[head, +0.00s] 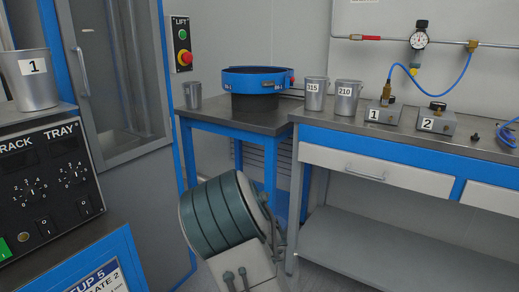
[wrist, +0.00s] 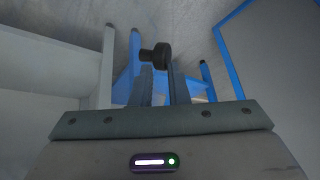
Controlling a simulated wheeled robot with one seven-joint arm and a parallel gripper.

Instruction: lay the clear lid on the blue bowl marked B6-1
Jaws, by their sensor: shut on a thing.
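The blue bowl (head: 240,80), wide with a dark lower part, stands on the blue-framed table in the head view. Its small marks are too small to read surely. My gripper (wrist: 161,78) shows in the wrist view, its two fingers shut on a black knob (wrist: 155,56). The knob looks like the handle of the clear lid. The lid's transparent disc cannot be made out in either view. In the head view my arm is low in front of the table, below the bowl and apart from it; the fingers are hidden there.
A grey cup (head: 193,96) stands left of the bowl. Metal cups marked 315 (head: 314,101) and 210 (head: 346,105) stand to its right on the bench (head: 390,134). A control panel (head: 48,185) and a glazed cabinet (head: 120,70) are at left.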

